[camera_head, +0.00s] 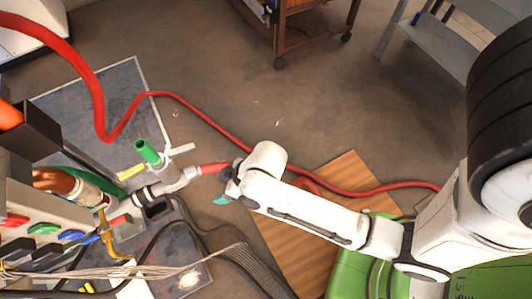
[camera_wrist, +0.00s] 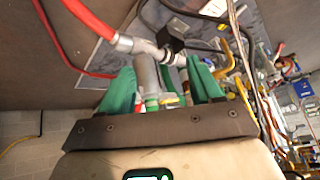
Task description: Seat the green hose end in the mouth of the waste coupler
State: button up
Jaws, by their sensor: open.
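The green hose end (camera_head: 147,151) stands tilted at the top of a grey upright branch of the pipe fitting, which I take for the waste coupler (camera_head: 165,172). It appears to be in or on the mouth; how deep it sits I cannot tell. My gripper (camera_head: 222,198) is to the right of the fitting, apart from the green end in the head view. In the wrist view my gripper's green fingers (camera_wrist: 162,90) are spread, with the grey coupler (camera_wrist: 147,72) and a green piece (camera_wrist: 152,103) showing between them; nothing is visibly clamped.
Black cables (camera_head: 185,215) and pale wires (camera_head: 150,262) run below. Open floor (camera_head: 230,90) lies behind; a wooden board (camera_head: 335,175) lies right.

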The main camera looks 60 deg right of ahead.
jog(key=s+d+r+m+g+h, duration=0.1)
jog(key=s+d+r+g, duration=0.1)
jog(key=s, duration=0.4)
jog(key=s+d+r+m+g+h, duration=0.2)
jog(key=s+d+r+g, duration=0.1)
jog(key=s+d, duration=0.2)
jog(key=shift+s+d, duration=0.25)
jog(key=shift+s, duration=0.8)
jog(key=shift+r, duration=0.1)
notch_tip(320, 180, up, 10)
jog(key=p, duration=1)
jog(key=shift+r+p, duration=0.25)
jog(key=shift+p, duration=0.05)
